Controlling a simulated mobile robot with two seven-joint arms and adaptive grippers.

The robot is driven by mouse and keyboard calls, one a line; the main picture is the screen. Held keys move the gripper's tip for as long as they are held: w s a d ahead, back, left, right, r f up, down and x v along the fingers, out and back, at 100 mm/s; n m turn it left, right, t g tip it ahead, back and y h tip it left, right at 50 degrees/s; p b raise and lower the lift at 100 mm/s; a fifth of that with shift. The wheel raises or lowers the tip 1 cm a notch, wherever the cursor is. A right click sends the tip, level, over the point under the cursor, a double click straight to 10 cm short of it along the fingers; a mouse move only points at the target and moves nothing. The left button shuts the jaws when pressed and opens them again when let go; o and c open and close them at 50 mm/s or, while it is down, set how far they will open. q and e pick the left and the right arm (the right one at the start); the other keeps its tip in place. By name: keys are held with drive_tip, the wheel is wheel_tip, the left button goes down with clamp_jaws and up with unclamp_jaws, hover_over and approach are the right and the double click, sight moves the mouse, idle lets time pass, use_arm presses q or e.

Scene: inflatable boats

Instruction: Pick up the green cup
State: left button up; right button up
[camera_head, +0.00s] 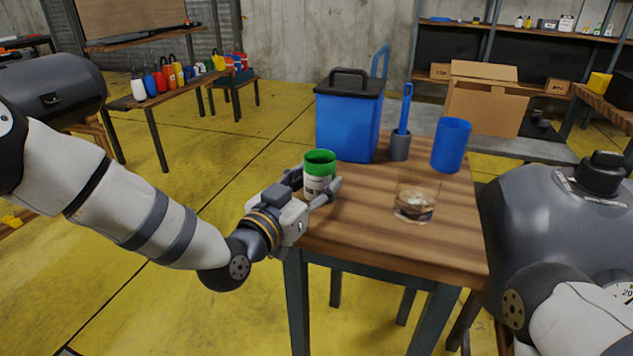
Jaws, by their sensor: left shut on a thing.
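The green cup (319,164) has a green top and a whitish label with dark print on its lower part. It is upright at the left edge of the wooden table (400,241). My left gripper (316,194) reaches in from the left and is shut on the cup, with its fingers around the lower part. I cannot tell whether the cup's bottom touches the table. My right arm (578,318) shows at the lower right, but its gripper is out of view.
On the table stand a blue cooler box (345,124) with a dark lid, a grey holder (399,147) with a blue tool, a blue cup (450,146) and a clear glass (415,198). The table's front middle is clear. A side table (181,90) holds several colored bottles.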

use_arm(q)
drive_tip(key=shift+r, duration=0.4)
wheel_tip(320, 180, up, 2)
drive_tip(key=shift+r, duration=0.1)
drive_tip(key=s+a+r+p, duration=0.2)
drive_tip(key=s+r+p, duration=0.1)
drive_tip(key=s+r, duration=0.6)
drive_tip(key=shift+s+a+r+p, duration=0.3)
drive_tip(key=shift+s+a+r, duration=0.05)
drive_tip(key=shift+s, duration=2.05)
use_arm(e)
drive_tip(key=shift+t, duration=0.6)
drive_tip(key=shift+w+r, duration=1.7)
drive_tip(key=shift+r, duration=0.3)
use_arm(q)
drive_tip(key=shift+d, duration=0.1)
